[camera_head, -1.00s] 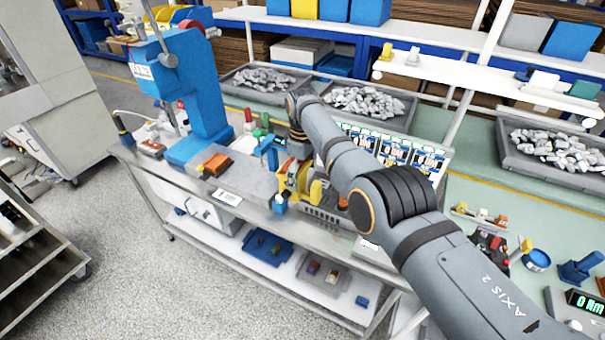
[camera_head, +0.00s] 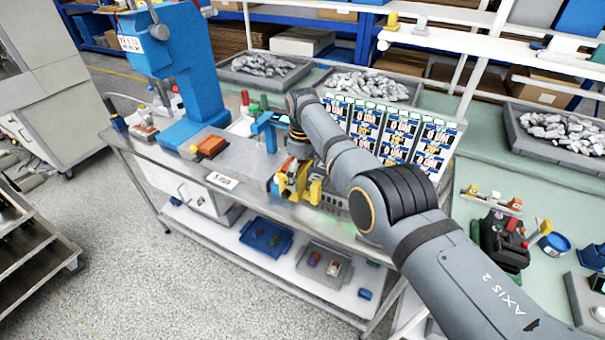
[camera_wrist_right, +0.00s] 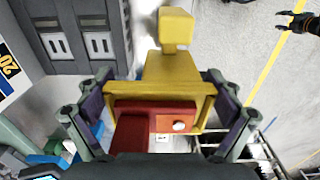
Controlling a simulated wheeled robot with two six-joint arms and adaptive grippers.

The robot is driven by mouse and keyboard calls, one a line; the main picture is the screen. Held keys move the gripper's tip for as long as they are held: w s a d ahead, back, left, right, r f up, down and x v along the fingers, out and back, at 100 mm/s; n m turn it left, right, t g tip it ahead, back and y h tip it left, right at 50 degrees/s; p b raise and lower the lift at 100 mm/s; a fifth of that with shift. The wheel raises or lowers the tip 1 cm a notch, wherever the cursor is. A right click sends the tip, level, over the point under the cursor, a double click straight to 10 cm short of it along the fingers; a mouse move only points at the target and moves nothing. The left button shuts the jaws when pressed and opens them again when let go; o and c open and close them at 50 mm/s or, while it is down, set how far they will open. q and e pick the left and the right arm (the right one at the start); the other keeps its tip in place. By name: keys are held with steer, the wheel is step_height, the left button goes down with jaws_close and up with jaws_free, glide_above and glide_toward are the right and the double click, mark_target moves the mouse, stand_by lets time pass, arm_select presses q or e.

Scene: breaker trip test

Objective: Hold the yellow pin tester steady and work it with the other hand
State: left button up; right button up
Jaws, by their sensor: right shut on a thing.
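The yellow pin tester (camera_wrist_right: 172,70) fills the middle of the right wrist view. It has a yellow block on top and a red part (camera_wrist_right: 185,122) with a small white button in its frame. My right gripper (camera_wrist_right: 157,98) is shut on the tester, one finger at each side. In the head view, the right gripper (camera_head: 298,150) points down at the bench, with yellow parts (camera_head: 290,182) just below it; the arm hides some of this. A dark gripper, seemingly my left (camera_wrist_right: 297,21), shows far off in the right wrist view with fingers apart. It is outside the head view.
A blue press (camera_head: 180,75) stands left on the metal bench. A panel of displays (camera_head: 395,135) and grey bins of metal parts (camera_head: 368,87) lie behind my right arm. Trays (camera_head: 266,236) sit on the shelf below. Open floor (camera_head: 110,245) lies left.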

mark_target(303, 191)
arm_select(q)
step_height(303, 191, down, 7)
steer(key=b, duration=0.6)
arm_select(e)
steer(key=shift+f, duration=3.5)
arm_select(q)
steer(key=shift+f+b, duration=0.55)
steer(key=shift+b, duration=0.2)
arm_select(e)
steer(key=shift+f, duration=0.6)
arm_select(q)
steer(key=shift+c, duration=0.3)
arm_select(e)
steer(key=shift+s, duration=0.1)
arm_select(q)
jaws_close()
arm_select(e)
steer(key=shift+f, duration=0.1)
arm_select(q)
steer(key=shift+s+a, duration=0.1)
arm_select(e)
steer(key=shift+s+f, duration=0.1)
